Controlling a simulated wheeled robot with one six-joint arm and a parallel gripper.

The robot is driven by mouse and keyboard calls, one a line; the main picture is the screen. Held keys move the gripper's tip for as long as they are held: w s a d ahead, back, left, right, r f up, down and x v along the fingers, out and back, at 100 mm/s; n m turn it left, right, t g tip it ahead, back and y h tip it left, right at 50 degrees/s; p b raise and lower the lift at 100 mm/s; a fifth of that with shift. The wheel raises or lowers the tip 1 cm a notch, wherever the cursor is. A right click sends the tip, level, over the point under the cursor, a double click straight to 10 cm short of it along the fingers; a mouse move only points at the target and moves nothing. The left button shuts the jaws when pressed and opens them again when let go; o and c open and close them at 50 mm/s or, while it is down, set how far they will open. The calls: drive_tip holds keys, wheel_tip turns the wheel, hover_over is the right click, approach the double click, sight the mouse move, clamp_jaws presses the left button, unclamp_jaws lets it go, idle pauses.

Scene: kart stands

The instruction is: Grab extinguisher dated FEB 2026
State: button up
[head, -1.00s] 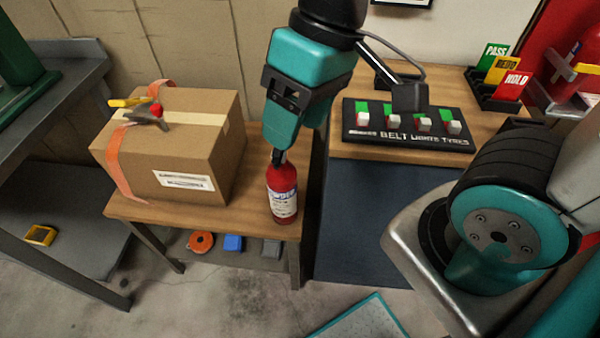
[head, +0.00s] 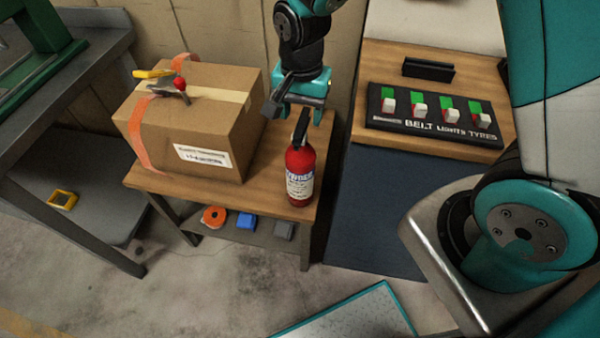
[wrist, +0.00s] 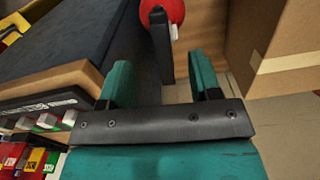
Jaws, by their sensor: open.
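A red fire extinguisher (head: 300,172) with a black top and a white and blue label stands upright on the wooden bench (head: 265,187), near its right front end. The label's date is too small to read. My gripper (head: 304,112) is above and just behind the extinguisher, its jaws apart and empty. In the wrist view the extinguisher (wrist: 168,12) shows at the top, its black handle pointing toward the gap between my open fingers (wrist: 160,82). I cannot tell whether a finger touches the handle.
A cardboard box (head: 195,120) with an orange strap stands left of the extinguisher, pliers and a yellow-handled tool on top. A switch panel (head: 435,118) sits on the counter at right. Below the bench, a shelf holds an orange roll (head: 214,217) and a blue block (head: 246,222).

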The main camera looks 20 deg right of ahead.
sight(300, 131)
drive_tip(key=shift+w+f+p, duration=0.15)
drive_tip(key=shift+f+p, duration=0.1)
drive_tip(key=shift+f, duration=1.5)
drive_tip(key=shift+w+f+p, duration=0.1)
drive_tip(key=shift+f+p, duration=0.15)
drive_tip(key=shift+f, duration=1.45)
clamp_jaws()
drive_tip(key=shift+r, duration=0.15)
